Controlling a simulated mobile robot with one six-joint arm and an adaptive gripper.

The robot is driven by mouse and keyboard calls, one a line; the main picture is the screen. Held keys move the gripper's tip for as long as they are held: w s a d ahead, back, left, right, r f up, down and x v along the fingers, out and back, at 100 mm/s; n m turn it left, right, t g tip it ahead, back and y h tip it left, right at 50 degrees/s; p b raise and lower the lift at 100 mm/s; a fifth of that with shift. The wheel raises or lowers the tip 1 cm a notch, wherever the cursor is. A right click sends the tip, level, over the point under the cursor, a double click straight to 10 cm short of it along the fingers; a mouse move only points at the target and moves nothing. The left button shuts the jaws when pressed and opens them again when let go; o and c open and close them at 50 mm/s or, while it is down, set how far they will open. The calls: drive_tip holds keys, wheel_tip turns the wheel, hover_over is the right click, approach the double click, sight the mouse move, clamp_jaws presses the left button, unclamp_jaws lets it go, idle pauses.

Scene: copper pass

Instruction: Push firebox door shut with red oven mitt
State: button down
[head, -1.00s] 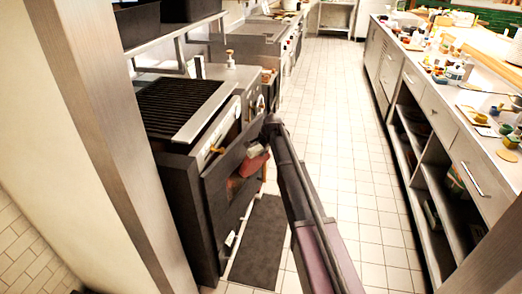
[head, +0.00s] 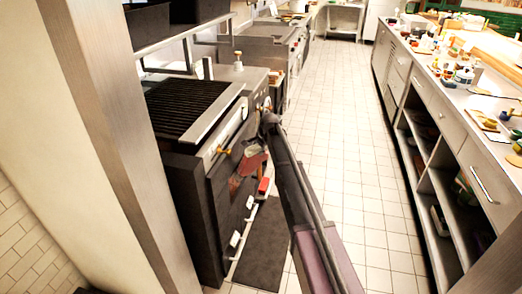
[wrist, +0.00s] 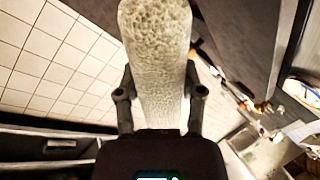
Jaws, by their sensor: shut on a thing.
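My gripper (wrist: 158,110) is shut on the red oven mitt (head: 253,163), which looks reddish in the head view. In the wrist view the held mitt (wrist: 157,65) shows only a pale, textured face, pointing away from the palm. The firebox door (head: 219,183) is a dark panel on the front of the black grill stove. The mitt is beside this front; the arm and gripper hide part of it. I cannot tell whether mitt and door touch, or whether the door is fully shut.
The grill (head: 190,105) tops the stove, with a shelf above. A dark mat (head: 262,245) lies on the tiled floor (head: 340,130). A small red item (head: 263,186) shows low by the stove front. A long counter (head: 447,97) stands at right. The aisle between is clear.

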drive_tip(key=s+d, duration=0.2)
drive_tip(key=d, duration=0.4)
drive_tip(key=shift+s+d, duration=0.2)
drive_tip(key=shift+d, duration=0.1)
idle(0.5)
